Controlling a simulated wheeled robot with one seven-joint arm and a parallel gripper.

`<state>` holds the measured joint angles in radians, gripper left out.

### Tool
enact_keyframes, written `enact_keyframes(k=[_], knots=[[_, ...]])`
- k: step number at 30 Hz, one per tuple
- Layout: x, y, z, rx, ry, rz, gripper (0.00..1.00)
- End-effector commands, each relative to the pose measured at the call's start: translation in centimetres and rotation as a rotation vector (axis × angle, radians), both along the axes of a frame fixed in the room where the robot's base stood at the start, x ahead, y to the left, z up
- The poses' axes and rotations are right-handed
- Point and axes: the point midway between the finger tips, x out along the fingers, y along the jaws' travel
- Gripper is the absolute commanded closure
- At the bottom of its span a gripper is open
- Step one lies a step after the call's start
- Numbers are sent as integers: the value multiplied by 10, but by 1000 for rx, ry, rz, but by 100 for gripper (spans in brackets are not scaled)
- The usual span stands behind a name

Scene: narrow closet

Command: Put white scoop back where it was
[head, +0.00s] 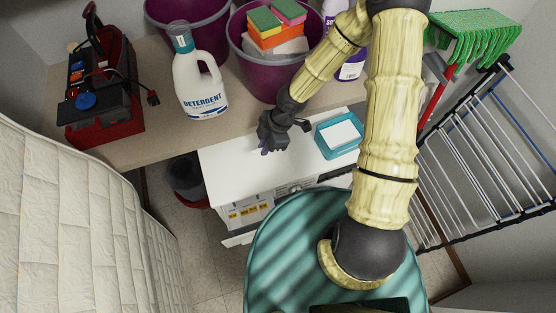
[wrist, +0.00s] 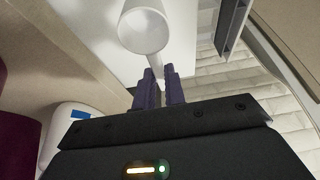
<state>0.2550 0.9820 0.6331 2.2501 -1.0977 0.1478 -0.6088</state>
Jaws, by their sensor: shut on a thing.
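The white scoop (wrist: 143,30) shows at the top of the wrist view as a round cup with a short handle (wrist: 156,60). My gripper (wrist: 160,88) is shut on that handle with its purple fingers. In the head view my gripper (head: 265,150) is over the white washing machine top (head: 230,170), left of a teal open box (head: 325,146) with white contents. I cannot make out the scoop in the head view, where it would be white against white.
A white detergent bottle (head: 200,85) stands on the beige shelf (head: 135,150) behind. Purple buckets (head: 250,65) stand there too, one with sponges. A red and black toolbox (head: 105,105) is at left.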

Motion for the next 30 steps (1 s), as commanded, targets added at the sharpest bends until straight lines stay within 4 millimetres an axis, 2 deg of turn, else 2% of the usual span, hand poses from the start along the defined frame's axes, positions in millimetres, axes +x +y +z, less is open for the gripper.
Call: enact_keyframes(k=[10,23,30], knots=[[-1,0,-51,-3,2,2,100],[0,0,-59,0,1,-1,100],[-1,0,-89,-2,3,2,100]])
